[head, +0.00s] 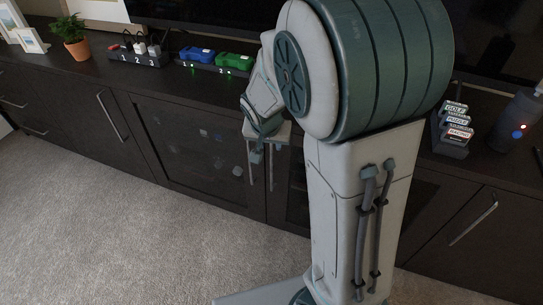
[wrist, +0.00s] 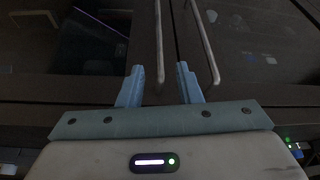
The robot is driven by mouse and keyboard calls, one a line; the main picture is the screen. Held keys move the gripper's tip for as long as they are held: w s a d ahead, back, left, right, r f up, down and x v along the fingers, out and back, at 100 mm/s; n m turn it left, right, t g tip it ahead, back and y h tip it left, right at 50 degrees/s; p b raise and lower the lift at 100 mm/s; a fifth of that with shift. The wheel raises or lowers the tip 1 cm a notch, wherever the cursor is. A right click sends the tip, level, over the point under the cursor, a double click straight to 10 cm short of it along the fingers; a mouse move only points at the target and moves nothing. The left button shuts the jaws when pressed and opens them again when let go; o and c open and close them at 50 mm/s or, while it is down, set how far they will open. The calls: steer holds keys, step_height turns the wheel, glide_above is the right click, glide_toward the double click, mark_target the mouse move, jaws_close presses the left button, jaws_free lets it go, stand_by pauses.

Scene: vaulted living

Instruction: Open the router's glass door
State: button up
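Two dark glass cabinet doors meet near my gripper. The left one (head: 195,150) shows small objects behind its glass; the right one is mostly hidden by my arm in the head view. In the wrist view, the left-hand pane (wrist: 95,30) has dim shapes and a thin purple line behind it; I cannot tell whether this is the router. Two upright bar handles show, one (wrist: 158,40) in line with the gap between my fingers, the other (wrist: 203,45) at the right finger. My gripper (wrist: 159,80) is open and looks empty. Contact with either handle is unclear.
The cabinet top holds a plant (head: 70,35), a numbered stand (head: 135,52), blue (head: 196,54) and green (head: 235,61) devices, a rack of small cases (head: 454,130) and a dark cylinder (head: 515,120). Grey carpet (head: 110,220) in front is clear.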

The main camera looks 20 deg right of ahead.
mark_target(271, 151)
steer(key=b+x, duration=0.2)
steer(key=x, duration=0.5)
steer(key=shift+w+d+f, duration=0.1)
steer(key=shift+w+f, duration=0.05)
steer(key=shift+f, duration=0.15)
jaws_close()
